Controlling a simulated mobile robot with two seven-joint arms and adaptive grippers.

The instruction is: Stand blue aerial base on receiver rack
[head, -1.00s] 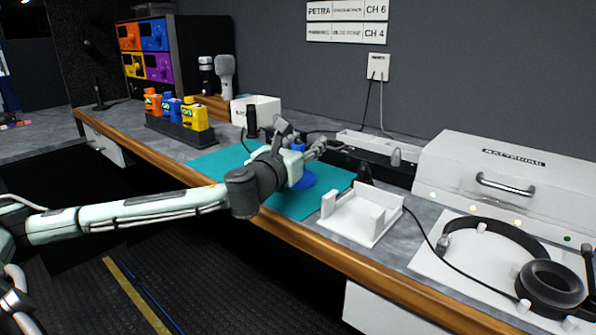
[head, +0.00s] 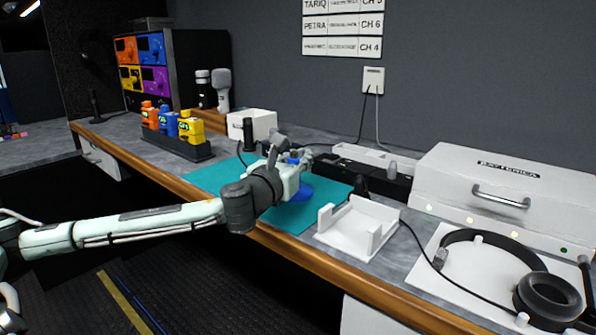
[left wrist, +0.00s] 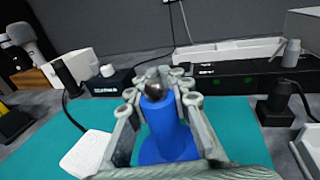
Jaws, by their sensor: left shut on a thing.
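The blue aerial base (head: 303,192) is upright over the teal mat, with a wide round foot and a narrower neck. My left gripper (head: 292,168) is shut on its neck. The left wrist view shows the aerial base (left wrist: 165,130) between the fingers (left wrist: 158,88), with a dark rounded tip on top. I cannot tell if its foot touches the mat. The receiver rack (head: 200,65) is a black cabinet with orange, blue, yellow and purple units, at the back left of the bench. A low dark item lies on its top. My right gripper is not in view.
A charger (head: 180,147) with coloured packs and two microphones (head: 221,90) stand between mat (head: 215,178) and rack. A dark upright stick (head: 95,105) stands left of the rack. A white cradle (head: 355,228), headset (head: 545,290) and white case (head: 500,195) are on the right.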

